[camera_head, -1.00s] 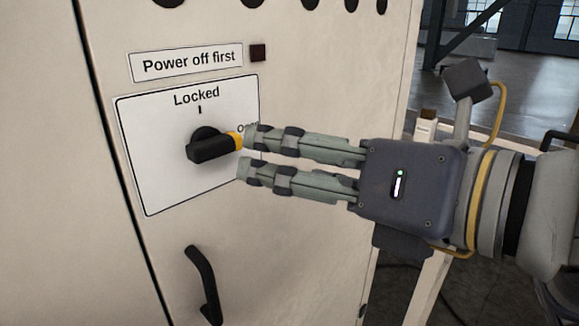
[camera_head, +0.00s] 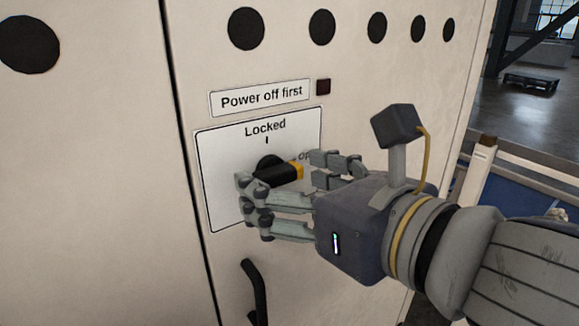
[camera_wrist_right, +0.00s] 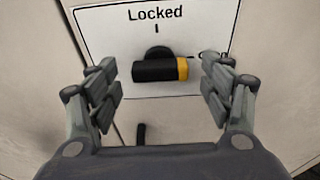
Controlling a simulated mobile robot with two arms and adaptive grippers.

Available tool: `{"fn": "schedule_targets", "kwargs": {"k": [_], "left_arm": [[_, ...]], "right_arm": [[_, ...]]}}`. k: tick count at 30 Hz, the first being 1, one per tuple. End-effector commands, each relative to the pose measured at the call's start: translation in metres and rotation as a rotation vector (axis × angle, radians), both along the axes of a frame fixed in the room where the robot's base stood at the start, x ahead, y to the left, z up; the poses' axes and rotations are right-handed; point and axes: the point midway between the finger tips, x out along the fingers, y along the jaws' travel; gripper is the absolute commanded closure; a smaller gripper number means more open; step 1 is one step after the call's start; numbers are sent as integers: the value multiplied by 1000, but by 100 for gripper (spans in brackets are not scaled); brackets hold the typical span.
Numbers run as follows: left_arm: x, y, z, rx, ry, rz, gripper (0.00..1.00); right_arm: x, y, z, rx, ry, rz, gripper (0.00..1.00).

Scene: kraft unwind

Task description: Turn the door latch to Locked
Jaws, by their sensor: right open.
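The door latch (camera_head: 277,174) is a black knob with a yellow tip on a white plate (camera_head: 218,205) marked "Locked" at the top and, partly hidden, "Open" at the right. The latch lies about level, its yellow tip pointing right toward the "Open" mark. It also shows in the right wrist view (camera_wrist_right: 158,70), between my fingers. My right gripper (camera_head: 298,182) is open in front of the plate, with fingers on both sides of the latch. I see a gap between fingers and latch in the wrist view. My left gripper is not in view.
Round black holes (camera_head: 322,27) line the cabinet top. Open floor shows at the right.

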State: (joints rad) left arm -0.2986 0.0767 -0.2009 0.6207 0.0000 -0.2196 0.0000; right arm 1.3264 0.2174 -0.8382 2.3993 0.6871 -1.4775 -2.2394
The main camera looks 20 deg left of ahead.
Motion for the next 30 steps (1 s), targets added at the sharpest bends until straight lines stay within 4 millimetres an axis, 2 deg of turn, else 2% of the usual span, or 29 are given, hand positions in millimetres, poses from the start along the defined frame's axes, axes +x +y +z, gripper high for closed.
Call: {"fn": "schedule_targets", "kwargs": {"k": [5, 14, 15, 21, 26, 30], "left_arm": [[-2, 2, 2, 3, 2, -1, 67], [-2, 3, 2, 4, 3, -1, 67], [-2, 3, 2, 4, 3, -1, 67], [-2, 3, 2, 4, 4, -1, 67], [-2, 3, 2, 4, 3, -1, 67], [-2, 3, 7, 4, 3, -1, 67]], "right_arm": [[9, 11, -3, 1, 2, 1, 27], [10, 13, -3, 0, 0, 0, 27], [10, 13, -3, 0, 0, 0, 29], [10, 13, -3, 1, -1, -1, 74], [10, 13, -3, -3, -6, -2, 74], [11, 12, 0, -81, -109, -5, 74]]}}
